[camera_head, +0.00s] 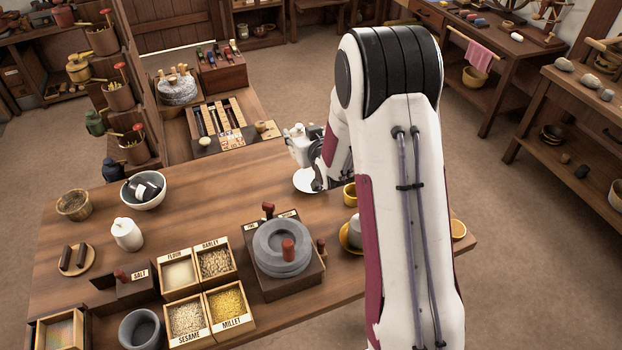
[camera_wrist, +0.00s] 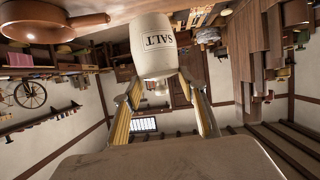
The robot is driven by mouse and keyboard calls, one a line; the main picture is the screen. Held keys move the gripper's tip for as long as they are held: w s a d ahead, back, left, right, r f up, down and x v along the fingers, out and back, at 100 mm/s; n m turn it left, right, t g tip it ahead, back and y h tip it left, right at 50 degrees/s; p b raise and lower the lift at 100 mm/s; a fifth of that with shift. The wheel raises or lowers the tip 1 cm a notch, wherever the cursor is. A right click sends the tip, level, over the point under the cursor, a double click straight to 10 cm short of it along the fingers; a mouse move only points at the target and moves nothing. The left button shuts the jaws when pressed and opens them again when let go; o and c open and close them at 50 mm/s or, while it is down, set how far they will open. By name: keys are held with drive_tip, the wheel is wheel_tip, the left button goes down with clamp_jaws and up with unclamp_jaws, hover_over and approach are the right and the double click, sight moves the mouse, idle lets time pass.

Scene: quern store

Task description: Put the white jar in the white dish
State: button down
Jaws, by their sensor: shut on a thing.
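A white jar (camera_wrist: 154,48) marked SALT is between the fingertips of my gripper (camera_wrist: 163,88) in the wrist view. My gripper is shut on it, and its knobbed lid points back toward the camera. In the head view my gripper (camera_head: 303,146) is at the table's far edge, and the jar is hard to tell from the pale gripper parts there. The white dish (camera_head: 305,182) lies on the table just below my gripper in that picture, partly hidden by my arm. I cannot make out the dish in the wrist view.
Another white lidded vessel (camera_head: 127,235) stands on the left of the table, near a white bowl (camera_head: 146,203) holding dark things. A quern (camera_head: 281,249) and labelled grain boxes (camera_head: 186,317) stand nearer. Table between bowl and dish is clear.

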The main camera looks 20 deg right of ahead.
drive_tip(key=shift+s+d+y, duration=0.5)
drive_tip(key=shift+s+d, duration=0.75)
drive_tip(key=shift+f, duration=2.95)
drive_tip(key=shift+f, duration=2.05)
drive_tip(key=shift+f, duration=0.2)
